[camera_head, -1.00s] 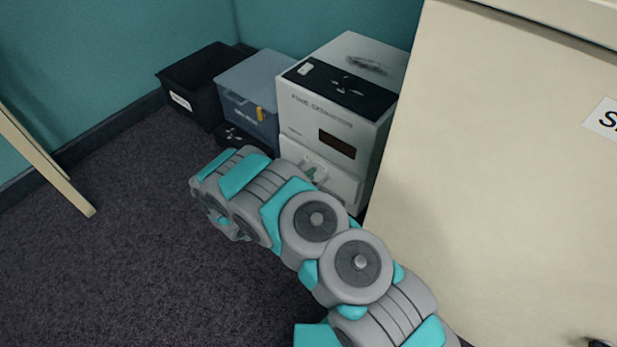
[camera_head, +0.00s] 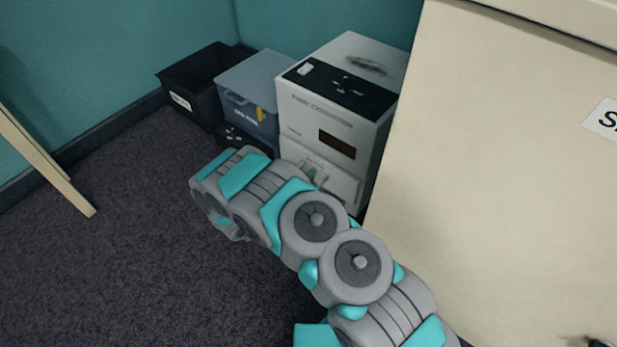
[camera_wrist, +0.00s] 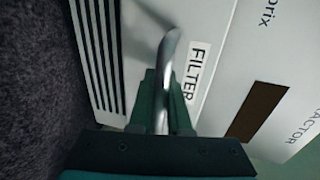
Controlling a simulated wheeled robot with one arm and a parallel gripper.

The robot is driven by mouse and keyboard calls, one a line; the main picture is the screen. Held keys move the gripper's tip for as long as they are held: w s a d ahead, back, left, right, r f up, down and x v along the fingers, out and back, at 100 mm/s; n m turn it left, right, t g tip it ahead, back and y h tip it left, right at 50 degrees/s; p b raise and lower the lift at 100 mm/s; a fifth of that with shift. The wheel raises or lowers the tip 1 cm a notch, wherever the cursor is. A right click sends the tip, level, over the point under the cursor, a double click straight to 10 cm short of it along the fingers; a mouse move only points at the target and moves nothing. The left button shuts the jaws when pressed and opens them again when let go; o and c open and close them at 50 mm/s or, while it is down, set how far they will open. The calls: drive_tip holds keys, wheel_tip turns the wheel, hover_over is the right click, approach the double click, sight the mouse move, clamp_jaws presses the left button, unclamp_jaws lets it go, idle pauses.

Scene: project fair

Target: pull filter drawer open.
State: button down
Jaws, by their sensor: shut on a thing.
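The fume extractor (camera_head: 318,113) is a white box with a black top panel, on the floor against the pale cabinet. Its filter drawer (camera_head: 343,183) is the lower front part, partly hidden behind my arm in the head view. In the wrist view the drawer front (camera_wrist: 215,25) bears a "FILTER" label (camera_wrist: 196,72). A curved metal handle (camera_wrist: 168,48) stands out from it. My gripper (camera_wrist: 163,95) is shut on this handle, with a dark green finger on either side. In the head view my arm hides most of the gripper.
A blue-grey lidded box (camera_head: 252,95) and an open black bin (camera_head: 195,82) stand left of the extractor. A small dark object (camera_head: 234,138) sits in front of the blue box. The large cream cabinet (camera_head: 500,150) bounds the right.

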idle(0.8)
drive_tip(key=f+p+v, duration=0.2)
drive_tip(key=p+v, duration=0.1)
drive_tip(key=v, duration=0.8)
drive_tip(key=s+f+p+v, duration=0.1)
drive_tip(key=f+p+v, duration=0.2)
drive_tip(key=v, duration=0.8)
drive_tip(key=shift+s+a, duration=0.25)
drive_tip(key=shift+a, duration=0.25)
drive_tip(key=shift+r, duration=0.1)
drive_tip(key=c, duration=1.2)
unclamp_jaws()
drive_tip(key=shift+o, duration=0.2)
drive_tip(key=shift+a, duration=0.1)
drive_tip(key=v, duration=0.7)
drive_tip(key=shift+s+a, duration=0.2)
drive_tip(key=shift+s, duration=0.1)
